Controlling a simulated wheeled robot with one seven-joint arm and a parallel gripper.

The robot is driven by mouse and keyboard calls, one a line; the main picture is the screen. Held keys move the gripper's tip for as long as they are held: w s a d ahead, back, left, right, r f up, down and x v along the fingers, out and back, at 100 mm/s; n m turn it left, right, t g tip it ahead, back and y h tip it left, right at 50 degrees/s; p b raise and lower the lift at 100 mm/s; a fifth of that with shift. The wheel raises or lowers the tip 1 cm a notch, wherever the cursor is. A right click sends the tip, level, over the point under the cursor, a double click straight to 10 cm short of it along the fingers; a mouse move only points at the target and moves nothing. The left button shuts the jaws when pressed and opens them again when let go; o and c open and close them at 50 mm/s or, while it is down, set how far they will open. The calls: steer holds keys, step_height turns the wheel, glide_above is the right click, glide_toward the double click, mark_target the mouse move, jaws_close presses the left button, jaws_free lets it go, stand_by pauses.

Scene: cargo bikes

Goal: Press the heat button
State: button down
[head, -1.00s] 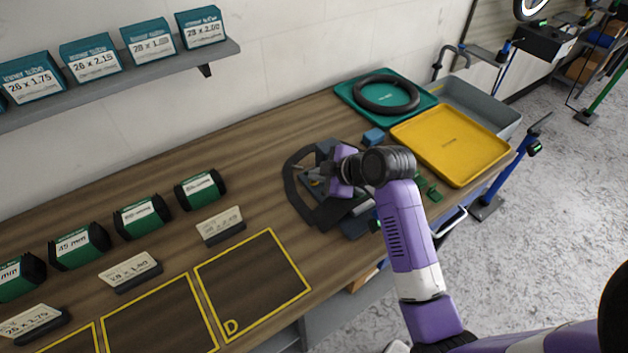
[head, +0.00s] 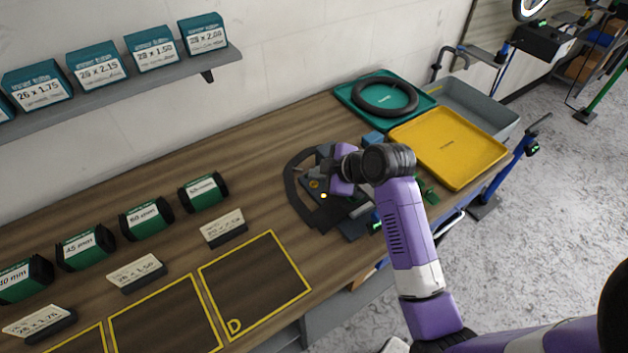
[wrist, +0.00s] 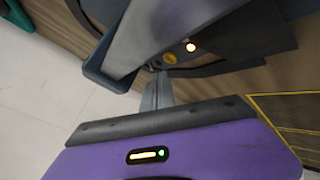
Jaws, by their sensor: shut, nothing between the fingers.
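A dark grey device with a black curved band around it stands on the workbench; its press arm (wrist: 165,35) crosses the wrist view. A round yellow button (head: 314,184), which looks like the heat button, sits on the device and also shows in the wrist view (wrist: 170,58). A small lit white lamp (head: 323,195) is beside it, also in the wrist view (wrist: 190,47). My gripper (wrist: 157,76) is shut and empty, fingertips close to the button. They appear apart from it, but the exact gap is unclear. My wrist hides part of the device.
A green tray with a black tyre (head: 385,95), a yellow tray (head: 450,145) and a grey bin (head: 480,105) are at the right of the bench. A blue block (head: 373,138) is behind my wrist. Labelled rolls and yellow-outlined areas (head: 255,285) lie to the left.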

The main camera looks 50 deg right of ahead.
mark_target(317, 186)
steer(key=shift+r+p, duration=1.3)
steer(key=shift+r, duration=0.55)
